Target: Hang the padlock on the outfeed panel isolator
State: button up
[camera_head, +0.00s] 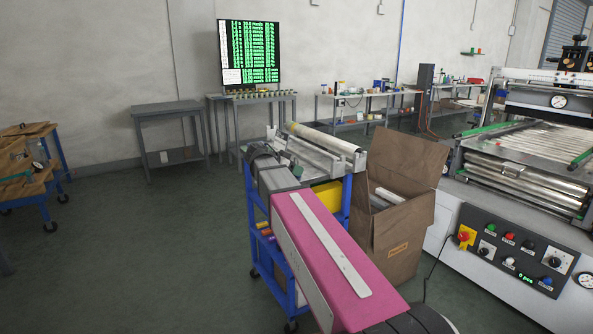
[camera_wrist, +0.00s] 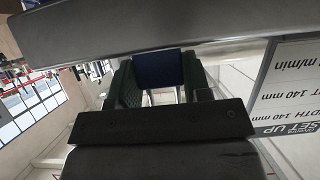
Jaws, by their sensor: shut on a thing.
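In the wrist view my gripper (camera_wrist: 159,90) is shut on a blue block-like thing (camera_wrist: 160,68), which looks like the padlock's body. Its dark green textured fingers stand on either side of it. In the head view my pink and grey arm reaches up past the blue cart, and what the gripper holds cannot be made out there. A red knob on a yellow plate, which looks like an isolator (camera_head: 464,237), is on the dark control panel (camera_head: 511,256) of the machine at right. I cannot tell whether this is the outfeed panel. The gripper is well apart from it.
A blue cart (camera_head: 250,220) with rollers and an open cardboard box (camera_head: 391,240) stand beside my arm, the box between it and the machine. Benches (camera_head: 170,106) line the back wall. A printed sign (camera_wrist: 295,88) is at right in the wrist view.

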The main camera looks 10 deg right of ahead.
jog(key=shift+r, duration=2.5)
